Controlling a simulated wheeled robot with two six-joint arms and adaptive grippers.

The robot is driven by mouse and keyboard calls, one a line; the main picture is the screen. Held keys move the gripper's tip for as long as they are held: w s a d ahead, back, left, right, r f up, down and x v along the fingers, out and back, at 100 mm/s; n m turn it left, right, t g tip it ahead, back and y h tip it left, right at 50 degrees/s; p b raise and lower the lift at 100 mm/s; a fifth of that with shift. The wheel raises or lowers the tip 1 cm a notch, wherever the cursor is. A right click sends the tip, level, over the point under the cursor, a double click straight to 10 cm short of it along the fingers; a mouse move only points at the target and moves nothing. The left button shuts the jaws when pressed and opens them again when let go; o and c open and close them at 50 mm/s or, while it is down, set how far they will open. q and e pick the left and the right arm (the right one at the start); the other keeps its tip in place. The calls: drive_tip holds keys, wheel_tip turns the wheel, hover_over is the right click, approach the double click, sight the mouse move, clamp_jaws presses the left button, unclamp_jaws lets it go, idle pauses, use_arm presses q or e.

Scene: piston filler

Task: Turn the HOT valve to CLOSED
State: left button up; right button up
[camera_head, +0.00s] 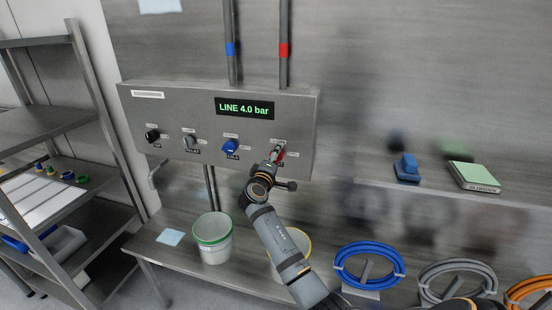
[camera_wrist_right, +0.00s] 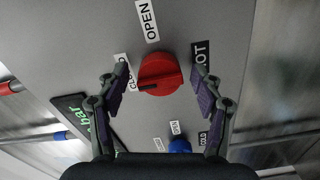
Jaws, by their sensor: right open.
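The red HOT valve knob (camera_wrist_right: 160,68) sits on the grey panel in the right wrist view, with the OPEN label (camera_wrist_right: 148,21) above it, the CLOSED label (camera_wrist_right: 121,70) to its left and the HOT label (camera_wrist_right: 201,55) to its right. Its ridge lies roughly across the picture, with a dark mark at the left end, on the CLOSED side. My right gripper (camera_wrist_right: 160,72) is open, one finger on each side of the knob, with gaps visible. In the head view my right gripper (camera_head: 275,156) is at the HOT valve and mostly hides it. My left gripper is out of view.
The blue COLD knob (camera_head: 230,147) is just left of my right gripper. The display (camera_head: 245,108) reads LINE 4.0 bar. Below the panel stand a green-rimmed bucket (camera_head: 212,245) and coiled hoses, including a blue one (camera_head: 369,282). A shelf rack (camera_head: 85,80) is at left.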

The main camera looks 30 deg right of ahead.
drive_tip(key=v, duration=0.7)
drive_tip(key=shift+a, duration=0.15)
